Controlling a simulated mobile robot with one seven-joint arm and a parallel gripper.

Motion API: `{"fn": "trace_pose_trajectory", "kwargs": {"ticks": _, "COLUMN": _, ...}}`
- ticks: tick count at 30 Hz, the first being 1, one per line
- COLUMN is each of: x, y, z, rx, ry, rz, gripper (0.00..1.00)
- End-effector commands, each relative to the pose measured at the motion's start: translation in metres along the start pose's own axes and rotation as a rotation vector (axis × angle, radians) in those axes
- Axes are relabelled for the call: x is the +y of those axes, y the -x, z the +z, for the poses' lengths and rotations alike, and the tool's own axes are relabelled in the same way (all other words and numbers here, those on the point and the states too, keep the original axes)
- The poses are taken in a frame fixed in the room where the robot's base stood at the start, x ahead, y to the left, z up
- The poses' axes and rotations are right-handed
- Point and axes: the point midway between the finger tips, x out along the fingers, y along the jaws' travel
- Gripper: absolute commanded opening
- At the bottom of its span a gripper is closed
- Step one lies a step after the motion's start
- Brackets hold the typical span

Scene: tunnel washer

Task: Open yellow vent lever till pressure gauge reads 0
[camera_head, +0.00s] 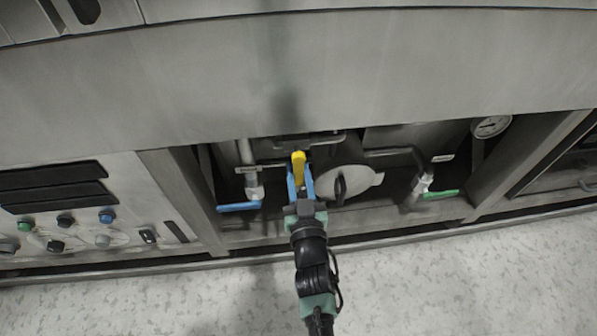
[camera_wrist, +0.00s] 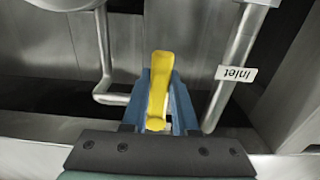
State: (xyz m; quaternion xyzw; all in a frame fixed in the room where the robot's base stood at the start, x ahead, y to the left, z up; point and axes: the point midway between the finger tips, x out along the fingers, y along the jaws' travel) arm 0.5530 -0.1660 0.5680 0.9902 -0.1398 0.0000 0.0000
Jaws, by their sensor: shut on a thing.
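The yellow vent lever (camera_head: 298,168) sits in the open bay of the washer, near the bay's upper edge. It also shows in the wrist view (camera_wrist: 158,88), pointing away from my gripper. My gripper (camera_head: 300,182) reaches into the bay with its blue fingers on either side of the lever. In the wrist view the gripper (camera_wrist: 158,105) is shut on the lever near its lower end. The round white pressure gauge (camera_head: 491,126) is at the bay's upper right; its reading is too small to tell.
A blue-handled valve (camera_head: 240,206) is left of my gripper and a green-handled valve (camera_head: 440,194) is to the right. A round pale cover (camera_head: 350,183) with a dark handle is close on the right. A control panel (camera_head: 80,205) with buttons is at the left. A pipe labelled Inlet (camera_wrist: 236,73) runs beside the lever.

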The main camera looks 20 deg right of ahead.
Motion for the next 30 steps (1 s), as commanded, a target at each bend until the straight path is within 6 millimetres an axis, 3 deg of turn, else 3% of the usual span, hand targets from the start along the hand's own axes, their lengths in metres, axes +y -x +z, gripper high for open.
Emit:
{"fn": "trace_pose_trajectory", "kwargs": {"ticks": 14, "x": 0.004, "y": 0.000, "z": 0.000, "rx": -0.002, "ry": 0.069, "rz": 0.000, "gripper": 0.00}}
{"fn": "trace_pose_trajectory", "kwargs": {"ticks": 30, "x": 0.029, "y": 0.000, "z": -0.009, "rx": -0.002, "ry": 0.521, "rz": 0.001, "gripper": 0.00}}
